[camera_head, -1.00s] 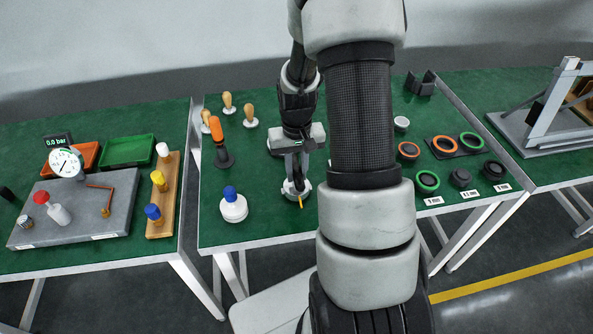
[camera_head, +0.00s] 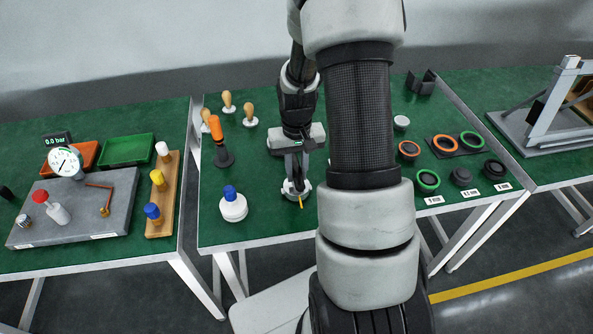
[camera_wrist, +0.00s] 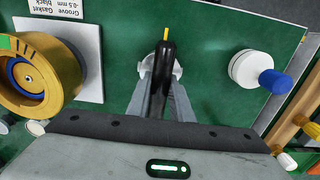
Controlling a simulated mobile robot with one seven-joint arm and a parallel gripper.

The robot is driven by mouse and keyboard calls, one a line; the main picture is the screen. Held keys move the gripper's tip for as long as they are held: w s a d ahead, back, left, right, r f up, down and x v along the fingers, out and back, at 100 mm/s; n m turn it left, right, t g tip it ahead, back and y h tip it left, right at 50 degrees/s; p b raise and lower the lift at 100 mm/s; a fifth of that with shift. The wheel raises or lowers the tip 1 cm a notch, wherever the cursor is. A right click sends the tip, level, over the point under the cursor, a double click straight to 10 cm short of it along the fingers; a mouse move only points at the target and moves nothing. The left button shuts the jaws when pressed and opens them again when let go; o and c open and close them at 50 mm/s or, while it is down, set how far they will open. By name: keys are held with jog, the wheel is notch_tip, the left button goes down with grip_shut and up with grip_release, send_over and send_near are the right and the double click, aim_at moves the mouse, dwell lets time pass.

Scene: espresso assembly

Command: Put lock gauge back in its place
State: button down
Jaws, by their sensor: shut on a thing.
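My gripper (camera_head: 296,180) is low over the front part of the middle green table, shut on a black handle with a yellow tip. I take this handled piece to be the lock gauge (camera_wrist: 164,60); it lies between the fingers (camera_wrist: 163,90) in the wrist view. A pale round part (camera_wrist: 176,70) shows behind and beside the handle. In the head view the yellow tip (camera_head: 301,203) sticks out toward the table's front edge. I cannot tell whether the piece touches the table. The fingers hide part of it.
A white round piece with a blue knob (camera_head: 233,207) stands to the left of my gripper. An orange-handled tool (camera_head: 218,140) stands behind it. In the wrist view, a brass ring part (camera_wrist: 35,75) sits on a white plate (camera_wrist: 85,45) at left, beside a gasket label (camera_wrist: 57,8).

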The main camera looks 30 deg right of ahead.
jog(key=shift+f+b, duration=0.4)
jog(key=shift+f, duration=0.1)
jog(key=c, duration=1.5)
grip_release()
jog(key=shift+r, duration=0.1)
notch_tip(320, 180, up, 17)
jog(key=p, duration=0.2)
jog(key=s+a+r+n+t+p, duration=0.1)
jog(key=s+a+r+t+p, duration=0.1)
jog(key=s+a+r, duration=0.2)
jog(key=s+a+r+n+t+p, duration=0.1)
jog(key=s+a+r+p, duration=0.2)
jog(key=s+r, duration=0.4)
jog(key=s+a+r+n+t+p, duration=0.1)
jog(key=s+a+r, duration=0.4)
jog(key=r, duration=0.6)
jog(key=shift+s+a+t+p, duration=0.25)
jog(key=shift+s+t+p, duration=0.05)
jog(key=shift+t+p, duration=0.55)
